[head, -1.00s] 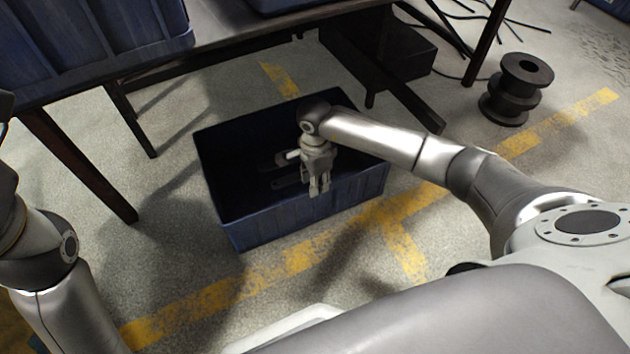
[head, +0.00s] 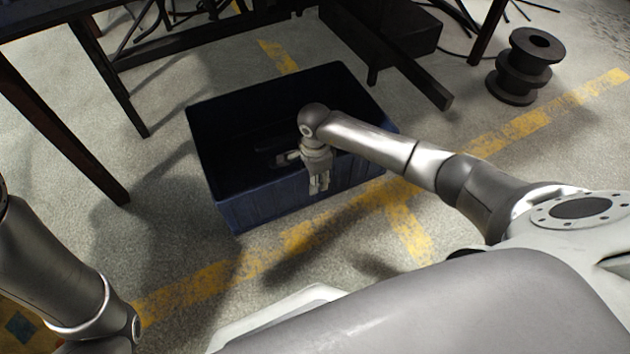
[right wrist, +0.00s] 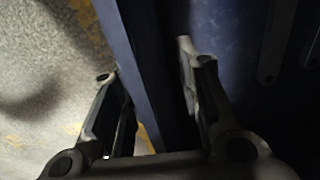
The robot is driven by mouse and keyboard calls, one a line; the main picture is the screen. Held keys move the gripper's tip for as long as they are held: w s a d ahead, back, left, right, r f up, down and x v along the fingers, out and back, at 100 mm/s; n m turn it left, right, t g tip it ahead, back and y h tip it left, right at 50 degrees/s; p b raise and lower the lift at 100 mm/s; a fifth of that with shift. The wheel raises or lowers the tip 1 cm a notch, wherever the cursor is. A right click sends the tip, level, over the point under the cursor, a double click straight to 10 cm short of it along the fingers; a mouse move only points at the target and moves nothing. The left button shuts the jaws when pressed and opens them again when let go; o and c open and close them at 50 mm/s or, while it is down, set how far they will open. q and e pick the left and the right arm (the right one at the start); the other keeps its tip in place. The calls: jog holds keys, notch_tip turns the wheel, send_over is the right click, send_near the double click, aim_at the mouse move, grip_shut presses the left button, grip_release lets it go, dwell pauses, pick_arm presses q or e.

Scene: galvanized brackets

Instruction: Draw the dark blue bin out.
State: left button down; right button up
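The dark blue bin (head: 278,202) stands on the floor in front of the table frame, its open top facing me. My right gripper (head: 319,190) reaches down at the bin's near wall. In the right wrist view the gripper (right wrist: 150,75) has one finger on each side of the bin's wall (right wrist: 140,60). The fingers look apart, with gaps beside the wall, so I see no firm clamp. Shadowed metal brackets (right wrist: 276,45) lie inside the bin. My left arm shows at the left edge of the head view; its gripper is out of view.
A dark table leg (head: 65,140) stands left of the bin, and a dark foot bar (head: 410,80) lies behind it at right. A black spool (head: 519,68) stands at the far right. The floor with worn yellow tape (head: 300,236) is clear on the near side.

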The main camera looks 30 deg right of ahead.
jog(key=shift+f, duration=0.1)
grip_shut()
dwell(0.6)
